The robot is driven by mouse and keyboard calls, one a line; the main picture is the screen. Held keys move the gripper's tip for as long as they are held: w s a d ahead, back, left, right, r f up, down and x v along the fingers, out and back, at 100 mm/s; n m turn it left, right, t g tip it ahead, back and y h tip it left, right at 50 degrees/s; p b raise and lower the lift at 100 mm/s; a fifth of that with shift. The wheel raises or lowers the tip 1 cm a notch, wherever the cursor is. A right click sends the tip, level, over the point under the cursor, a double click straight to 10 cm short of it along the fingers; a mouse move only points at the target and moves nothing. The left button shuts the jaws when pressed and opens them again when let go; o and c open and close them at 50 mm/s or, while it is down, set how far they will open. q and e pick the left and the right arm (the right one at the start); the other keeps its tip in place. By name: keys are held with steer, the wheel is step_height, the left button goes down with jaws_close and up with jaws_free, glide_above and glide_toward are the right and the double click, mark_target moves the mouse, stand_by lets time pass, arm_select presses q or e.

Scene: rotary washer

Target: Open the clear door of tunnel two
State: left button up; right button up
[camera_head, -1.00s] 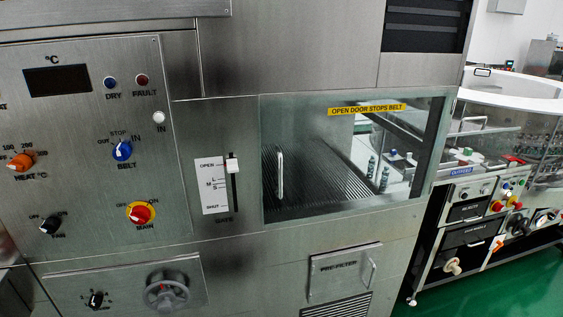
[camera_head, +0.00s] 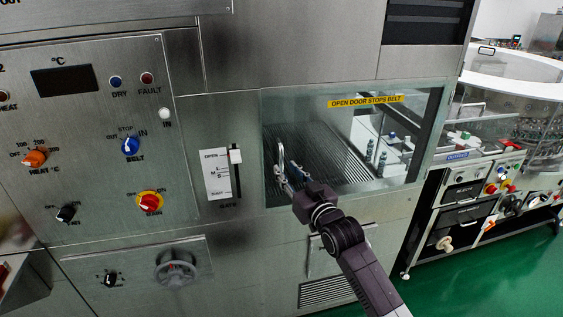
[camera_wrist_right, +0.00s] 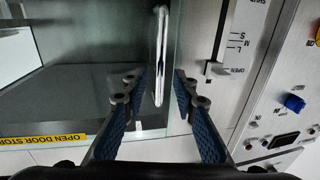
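The clear door (camera_head: 345,190) is a glass panel with a yellow "OPEN DOOR STOPS BELT" label (camera_head: 365,101); it looks closed. Its upright metal handle (camera_head: 280,155) is near the door's left edge. My right gripper (camera_head: 285,175) is at the lower part of the handle, partly covering it. In the right wrist view, the right gripper (camera_wrist_right: 158,88) is open, its blue-padded fingers apart on either side of the line of the handle (camera_wrist_right: 161,50). Contact is not visible. My left gripper is not in view.
A gate slider (camera_head: 236,157) is left of the door, beside a control panel with knobs such as the blue belt knob (camera_head: 130,146). A pre-filter hatch (camera_head: 322,262) is below, partly behind my right arm. A machine with a white bowl (camera_head: 515,75) stands at the right.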

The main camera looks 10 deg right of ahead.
mark_target(282, 165)
steer(key=shift+w+a+p, duration=0.2)
steer(key=shift+w, duration=0.8)
steer(key=shift+w+a+p, duration=0.15)
steer(key=shift+w+a, duration=0.05)
steer(key=shift+w, duration=0.8)
steer(key=shift+c, duration=0.2)
jaws_close()
